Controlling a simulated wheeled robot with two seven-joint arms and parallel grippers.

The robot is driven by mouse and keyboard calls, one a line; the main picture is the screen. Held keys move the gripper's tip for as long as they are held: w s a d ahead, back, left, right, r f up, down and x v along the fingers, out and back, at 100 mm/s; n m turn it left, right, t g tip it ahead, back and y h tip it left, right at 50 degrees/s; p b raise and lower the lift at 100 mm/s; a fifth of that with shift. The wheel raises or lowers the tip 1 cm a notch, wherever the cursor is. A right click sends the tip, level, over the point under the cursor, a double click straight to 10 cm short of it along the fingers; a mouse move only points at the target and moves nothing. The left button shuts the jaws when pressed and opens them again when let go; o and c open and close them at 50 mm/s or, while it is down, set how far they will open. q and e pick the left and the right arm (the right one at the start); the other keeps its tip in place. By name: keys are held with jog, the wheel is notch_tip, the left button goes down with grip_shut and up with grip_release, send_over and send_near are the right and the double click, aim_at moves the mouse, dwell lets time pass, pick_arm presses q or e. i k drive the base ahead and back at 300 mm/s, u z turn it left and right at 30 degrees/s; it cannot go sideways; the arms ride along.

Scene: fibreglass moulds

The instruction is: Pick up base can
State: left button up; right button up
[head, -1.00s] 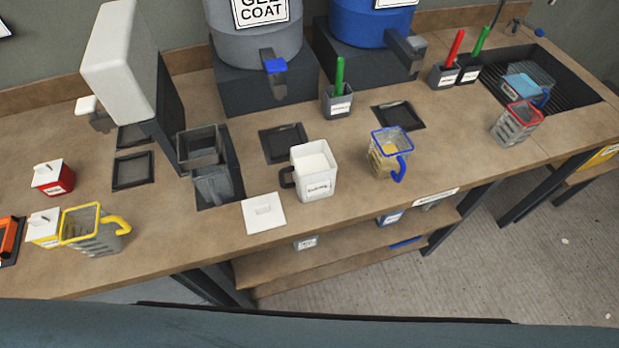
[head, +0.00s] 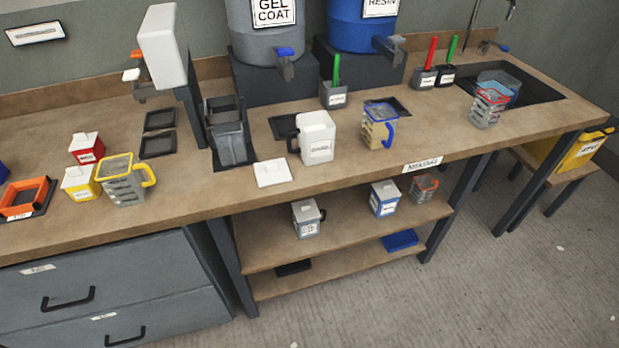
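I cannot tell which can is the base can, as the small labels are not legible. Several small lidded cans show in the head view. A red can (head: 86,150) and a yellow can (head: 80,184) with white lids stand at the left of the bench. A grey can (head: 306,219) and a blue can (head: 384,199) stand upright on the shelf below the bench. Neither of my grippers is in view.
The bench holds a yellow-handled jug (head: 122,178), a white jug (head: 316,138), a blue-rimmed jug (head: 378,127) and a red-rimmed jug (head: 488,107). A white lid (head: 271,172) lies near the front edge. Grey drawers (head: 110,290) are at lower left.

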aim_at(309, 140)
jog(key=u, duration=0.4)
jog(key=k, duration=0.2)
jog(key=z, duration=1.45)
jog(key=i, duration=0.7)
jog(key=u, duration=0.65)
jog(key=i, duration=0.5)
jog(key=u, duration=0.55)
